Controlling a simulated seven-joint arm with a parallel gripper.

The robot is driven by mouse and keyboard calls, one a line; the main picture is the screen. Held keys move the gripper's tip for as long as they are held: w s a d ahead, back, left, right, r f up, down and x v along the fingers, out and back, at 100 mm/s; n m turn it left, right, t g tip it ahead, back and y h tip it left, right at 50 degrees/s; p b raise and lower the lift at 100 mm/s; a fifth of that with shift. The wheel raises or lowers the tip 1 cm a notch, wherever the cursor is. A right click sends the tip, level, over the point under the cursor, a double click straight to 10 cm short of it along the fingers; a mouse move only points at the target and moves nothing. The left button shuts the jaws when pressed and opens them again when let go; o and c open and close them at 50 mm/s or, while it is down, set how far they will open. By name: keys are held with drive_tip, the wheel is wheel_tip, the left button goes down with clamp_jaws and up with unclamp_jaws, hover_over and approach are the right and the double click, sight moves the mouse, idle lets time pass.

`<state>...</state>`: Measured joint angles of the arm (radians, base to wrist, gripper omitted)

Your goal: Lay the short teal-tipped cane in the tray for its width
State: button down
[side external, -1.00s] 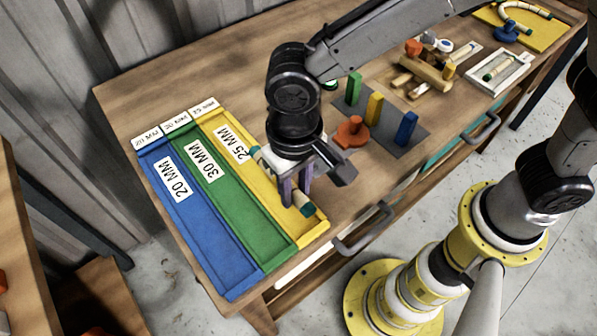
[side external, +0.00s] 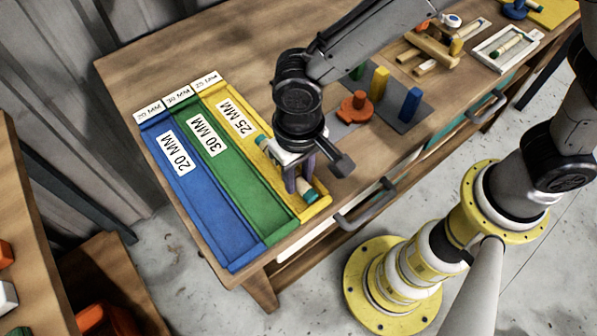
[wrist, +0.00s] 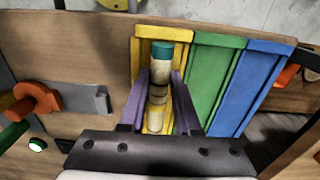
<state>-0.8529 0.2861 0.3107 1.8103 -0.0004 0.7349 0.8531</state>
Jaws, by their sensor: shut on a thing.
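The short cane (side external: 304,187) is pale with teal ends. My gripper (side external: 297,182) is shut on its middle, with one purple finger on each side. The cane lies lengthwise along the yellow 25 MM tray (side external: 238,119), near the tray's front end. In the wrist view the cane (wrist: 159,72) points its teal tip at the end wall of the yellow tray (wrist: 145,37). I cannot tell whether it touches the tray floor. My gripper (wrist: 159,98) hides part of the cane and tray.
The green 30 MM tray (side external: 228,185) and blue 20 MM tray (side external: 200,215) adjoin on the left. Right of my gripper stand an orange knobbed piece (side external: 355,107), a yellow block (side external: 379,80) and a blue block (side external: 410,103). A white tray (side external: 507,47) sits farther back.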

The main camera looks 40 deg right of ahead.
drive_tip(key=c, duration=0.5)
unclamp_jaws()
drive_tip(key=shift+c, duration=0.2)
wheel_tip(320, 180, up, 14)
drive_tip(key=shift+f, duration=0.1)
